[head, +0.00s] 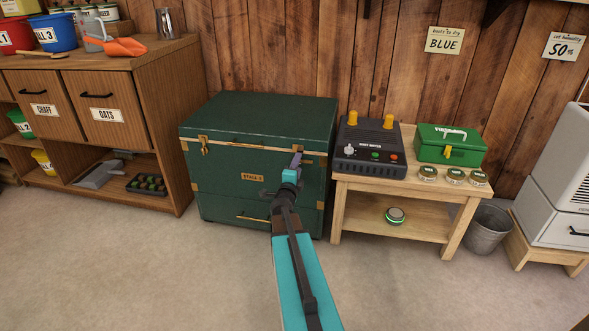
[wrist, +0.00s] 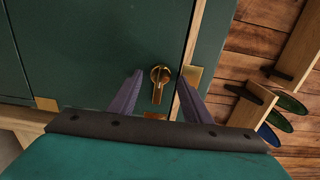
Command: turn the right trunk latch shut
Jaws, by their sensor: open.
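The dark green trunk (head: 230,180) stands on the floor against the wooden wall, its lid down. Its left latch (head: 204,147) is brass and shows at the front left. The right latch (wrist: 158,83) shows in the wrist view as a round brass base with a short lever, lying roughly parallel to the lid seam. A brass plate (wrist: 193,75) sits at the seam beside it. In the head view my gripper mostly hides this latch. My gripper (head: 297,158) is open at the trunk's front right. In the wrist view its fingers (wrist: 160,82) stand either side of the latch; contact cannot be told.
A low wooden table (head: 388,190) stands close to the trunk's right, with a dark boot warmer (head: 370,148) and green box (head: 450,145). A wooden cabinet (head: 165,110) stands to the left. The floor (head: 170,270) in front is clear.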

